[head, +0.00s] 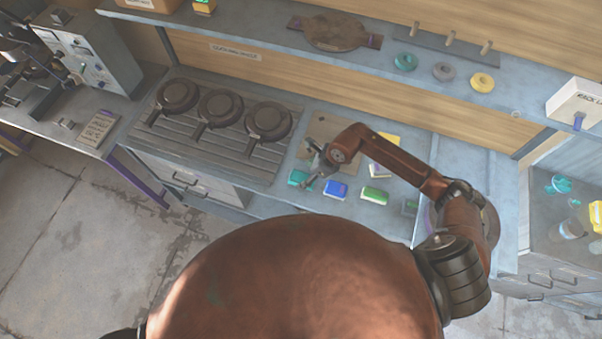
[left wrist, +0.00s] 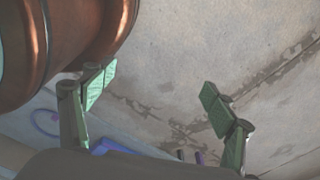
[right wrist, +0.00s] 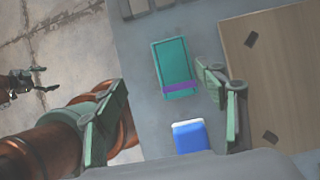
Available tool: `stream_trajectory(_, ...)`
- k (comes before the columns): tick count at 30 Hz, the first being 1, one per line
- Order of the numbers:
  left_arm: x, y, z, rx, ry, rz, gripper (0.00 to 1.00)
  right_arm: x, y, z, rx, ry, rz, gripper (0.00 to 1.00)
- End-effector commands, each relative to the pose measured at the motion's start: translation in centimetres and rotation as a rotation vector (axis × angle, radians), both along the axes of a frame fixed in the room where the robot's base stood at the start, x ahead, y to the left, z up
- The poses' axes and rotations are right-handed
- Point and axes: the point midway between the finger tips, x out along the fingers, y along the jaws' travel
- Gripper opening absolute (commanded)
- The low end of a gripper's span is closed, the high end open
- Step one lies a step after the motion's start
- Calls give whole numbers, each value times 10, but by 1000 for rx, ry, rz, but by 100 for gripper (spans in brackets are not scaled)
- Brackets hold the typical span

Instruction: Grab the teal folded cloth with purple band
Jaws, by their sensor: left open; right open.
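The teal folded cloth with a purple band (right wrist: 173,64) lies flat on the grey counter in the right wrist view. It also shows in the head view (head: 297,178), just left of my right gripper (head: 310,174). In the right wrist view my right gripper (right wrist: 160,105) is open and empty, with the cloth beyond its fingertips, nearer the right finger. My left gripper (left wrist: 160,92) is open and empty in the left wrist view, over bare floor. It is not clearly visible in the head view.
A blue folded cloth (right wrist: 190,137) lies close to the teal one. A green cloth (head: 374,195) and a yellow item (head: 388,142) are farther right. A wooden board (right wrist: 275,75) lies beside the cloths. Several pans (head: 268,121) sit on the rack to the left.

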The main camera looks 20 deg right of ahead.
Motion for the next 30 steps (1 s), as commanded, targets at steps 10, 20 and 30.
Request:
stream_trajectory(10,-11,0,7,1,14,2,78,6,-11,-32,-56,7,-5,65)
stream_trajectory(20,-8,0,22,0,9,1,78,21,0,-70,-53,6,-3,65)
stream_trajectory(30,-2,0,23,0,2,1,78,23,2,-77,-54,4,0,65)
